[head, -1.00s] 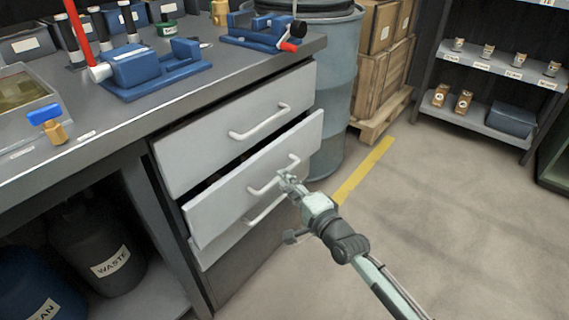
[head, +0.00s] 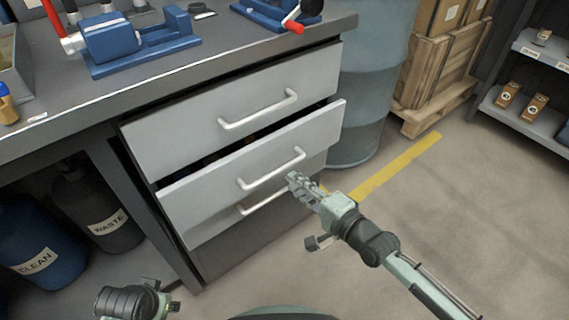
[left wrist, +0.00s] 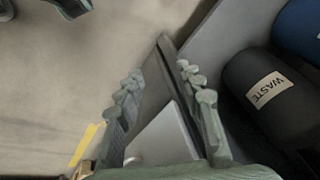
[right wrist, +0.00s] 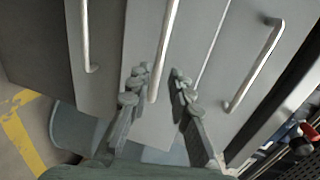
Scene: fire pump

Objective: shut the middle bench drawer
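The middle bench drawer (head: 215,180) stands partly open, its pale grey front ahead of the bench frame and a dark gap above it. Its white bar handle (head: 272,169) is clear in the head view. My right gripper (head: 293,180) is at the right end of this handle. In the right wrist view my right fingers (right wrist: 159,75) are apart, with the middle handle (right wrist: 166,40) reaching between them; contact cannot be told. My left gripper (left wrist: 163,85) is open and empty in the left wrist view, with a drawer's grey corner (left wrist: 160,140) beyond it.
The top drawer (head: 180,125) also sits a little out. The bottom drawer's handle (head: 265,200) shows just below the middle one. A blue drum (head: 365,100) stands right of the bench. WASTE (head: 95,210) and CLEAN (head: 35,235) containers are under it.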

